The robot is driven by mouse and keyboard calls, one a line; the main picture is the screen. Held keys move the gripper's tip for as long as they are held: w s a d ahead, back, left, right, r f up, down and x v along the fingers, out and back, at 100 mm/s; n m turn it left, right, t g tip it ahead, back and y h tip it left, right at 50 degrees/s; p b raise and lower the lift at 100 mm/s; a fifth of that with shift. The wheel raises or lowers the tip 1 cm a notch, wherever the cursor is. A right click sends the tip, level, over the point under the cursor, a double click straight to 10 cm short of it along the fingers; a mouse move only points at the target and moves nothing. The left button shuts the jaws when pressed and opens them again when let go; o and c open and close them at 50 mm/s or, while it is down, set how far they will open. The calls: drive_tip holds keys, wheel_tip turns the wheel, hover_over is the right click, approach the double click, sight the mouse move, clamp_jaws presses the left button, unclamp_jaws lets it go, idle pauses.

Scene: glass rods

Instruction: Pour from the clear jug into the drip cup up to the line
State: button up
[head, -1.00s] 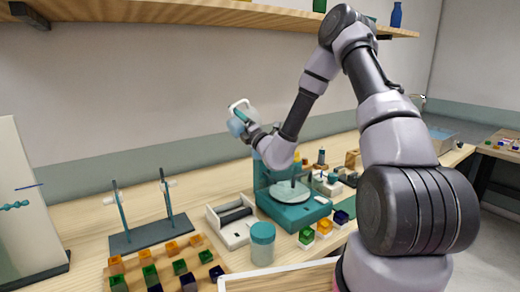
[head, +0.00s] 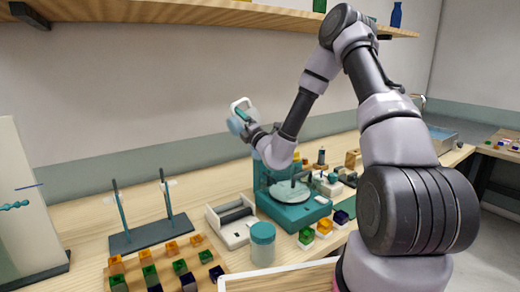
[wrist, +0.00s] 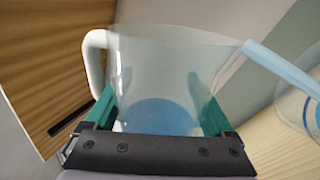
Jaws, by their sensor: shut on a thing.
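The clear jug (wrist: 165,75) is held between the teal fingers of my gripper (head: 246,118), high above the bench. Its white handle is on the left in the wrist view. Blue liquid (wrist: 158,115) shows low in it. A pale blue stream (wrist: 285,70) leaves the spout and runs toward a clear round vessel (wrist: 297,108), cut off by the right edge. This looks like the drip cup, with a blue mark on its side. Its level against the line cannot be made out. In the head view the jug (head: 240,104) is small and tilted, and I cannot pick out the cup.
A teal machine with a round plate (head: 290,214) stands below my arm. A teal-lidded jar (head: 262,252), a white tray (head: 228,228), a dark stand with two posts (head: 150,236) and a board of coloured blocks stand nearby. A wooden shelf (head: 200,14) runs above.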

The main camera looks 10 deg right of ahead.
drive_tip(key=shift+d+r+m, duration=0.1)
drive_tip(key=shift+r+m, duration=0.1)
drive_tip(key=shift+m, duration=0.2)
drive_tip(key=n+g, duration=0.2)
drive_tip(key=n, duration=0.3)
drive_tip(key=w+d+f+n+g+y, duration=0.1)
drive_tip(key=n+g, duration=0.1)
drive_tip(key=n, duration=0.4)
drive_tip(key=w+f+n+g+y, duration=0.1)
drive_tip(key=n+g, duration=0.1)
drive_tip(key=n, duration=0.3)
drive_tip(key=shift+d+f+n, duration=0.2)
drive_tip(key=shift+d+n, duration=0.05)
drive_tip(key=shift+n, duration=0.15)
drive_tip(key=shift+s, duration=0.15)
drive_tip(key=s+d+r, duration=0.3)
drive_tip(key=s, duration=0.6)
drive_tip(key=shift+d, duration=0.4)
